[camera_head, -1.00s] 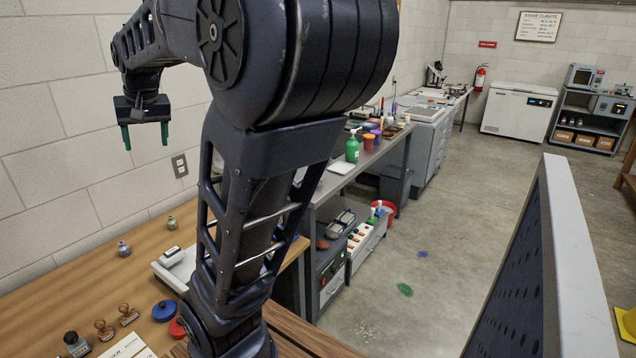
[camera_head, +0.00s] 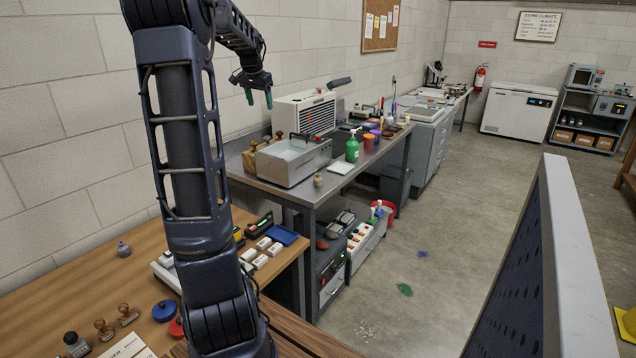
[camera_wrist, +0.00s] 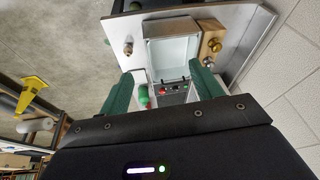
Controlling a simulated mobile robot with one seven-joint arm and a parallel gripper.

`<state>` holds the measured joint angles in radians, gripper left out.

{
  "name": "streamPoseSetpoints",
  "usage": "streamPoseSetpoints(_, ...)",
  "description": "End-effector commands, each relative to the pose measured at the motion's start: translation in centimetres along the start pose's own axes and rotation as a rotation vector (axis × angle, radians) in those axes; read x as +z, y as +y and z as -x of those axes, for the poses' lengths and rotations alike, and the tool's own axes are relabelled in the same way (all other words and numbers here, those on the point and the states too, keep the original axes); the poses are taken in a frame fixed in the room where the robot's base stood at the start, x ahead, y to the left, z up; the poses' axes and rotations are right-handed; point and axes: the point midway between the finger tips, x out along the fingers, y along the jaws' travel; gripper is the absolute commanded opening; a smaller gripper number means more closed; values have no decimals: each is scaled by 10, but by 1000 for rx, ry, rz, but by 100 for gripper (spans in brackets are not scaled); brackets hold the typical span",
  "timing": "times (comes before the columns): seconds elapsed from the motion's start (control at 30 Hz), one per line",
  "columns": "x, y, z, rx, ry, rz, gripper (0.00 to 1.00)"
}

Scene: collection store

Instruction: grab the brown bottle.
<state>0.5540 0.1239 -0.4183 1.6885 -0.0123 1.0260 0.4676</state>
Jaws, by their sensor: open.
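A small brownish bottle (camera_head: 318,180) stands upright at the front edge of the metal bench, beside the metal bath. It is probably the small brown item (camera_wrist: 128,48) in the wrist view, left of the bath. My gripper (camera_head: 258,98) is open and empty, high above the back of the bench, up and left of the bottle. In the wrist view its two green fingers are spread wide with nothing between them close by. A small purple-grey bottle (camera_head: 124,249) stands on the wooden table at the left.
An open metal bath (camera_head: 293,163) fills much of the near bench (camera_head: 246,178). A white louvred unit (camera_head: 304,114) stands behind it. A green bottle (camera_head: 352,149) and a white tray (camera_head: 341,168) are to the right. A panel (camera_head: 570,260) stands at the right foreground.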

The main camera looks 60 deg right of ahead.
Motion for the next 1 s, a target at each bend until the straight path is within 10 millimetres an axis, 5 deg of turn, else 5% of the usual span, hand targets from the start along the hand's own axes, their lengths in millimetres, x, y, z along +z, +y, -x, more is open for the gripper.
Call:
streamPoseSetpoints(0.13, -57, 35, -30, 71, 27, -125, 65)
streamPoseSetpoints(0.4, -111, 77, -58, 146, 63, -247, 65)
streamPoseSetpoints(0.87, -155, 121, -83, 216, 99, -351, 65)
streamPoseSetpoints(1.0, -147, 123, -108, 218, 97, -352, 65)
